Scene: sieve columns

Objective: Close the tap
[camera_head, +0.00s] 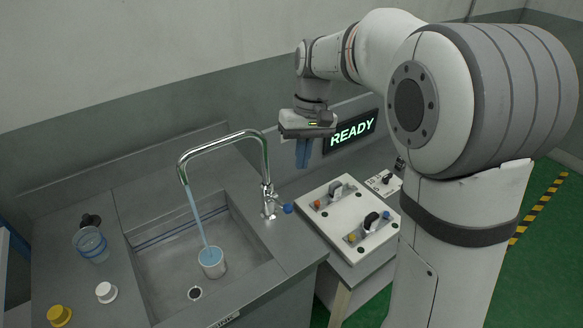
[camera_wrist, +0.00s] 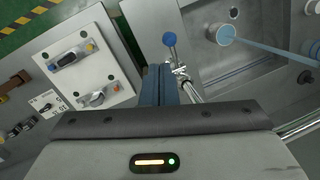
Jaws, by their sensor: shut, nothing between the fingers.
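The chrome tap (camera_head: 268,185) stands at the right rim of the sink, its tall spout arching left. Blue water (camera_head: 199,220) runs from the spout into a cup (camera_head: 211,262) in the basin. The tap's lever ends in a blue knob (camera_head: 288,208) pointing right. My gripper (camera_head: 303,154) is shut and empty, fingers down, above and to the right of the tap. In the wrist view the shut blue fingers (camera_wrist: 161,84) lie just left of the tap body (camera_wrist: 181,72), and the blue knob (camera_wrist: 169,39) is above the fingertips. The fingers appear apart from the lever.
A white switch panel (camera_head: 350,220) lies right of the tap, with a READY display (camera_head: 351,131) on the wall behind. A clear jar (camera_head: 91,244), a white cap (camera_head: 106,292) and a yellow cap (camera_head: 60,315) stand left of the sink (camera_head: 247,280).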

